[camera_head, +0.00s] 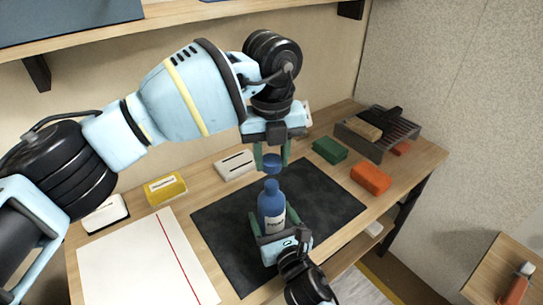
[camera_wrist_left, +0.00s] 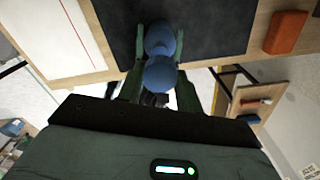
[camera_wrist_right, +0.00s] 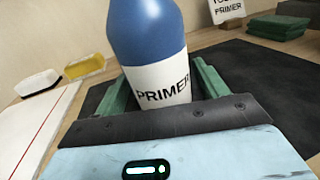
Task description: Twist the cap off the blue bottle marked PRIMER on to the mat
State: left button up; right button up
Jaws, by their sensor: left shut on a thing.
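The blue bottle (camera_head: 271,206) with a white PRIMER label stands upright on the dark mat (camera_head: 328,205); it fills the middle of the right wrist view (camera_wrist_right: 148,40). Its blue cap (camera_head: 271,164) is apart from it, a little above the bottle's top. My left gripper (camera_head: 271,160) points down and is shut on the cap; the cap also shows in the left wrist view (camera_wrist_left: 160,73), with the bottle's top (camera_wrist_left: 158,38) beyond it. My right gripper (camera_wrist_right: 160,90) is shut on the bottle's body, one green finger on each side.
A white sheet with a red line (camera_head: 140,262) lies left of the mat. A grey rack (camera_head: 377,135) is at back right. Bare mat lies right of the bottle.

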jog(key=shift+o, duration=0.7)
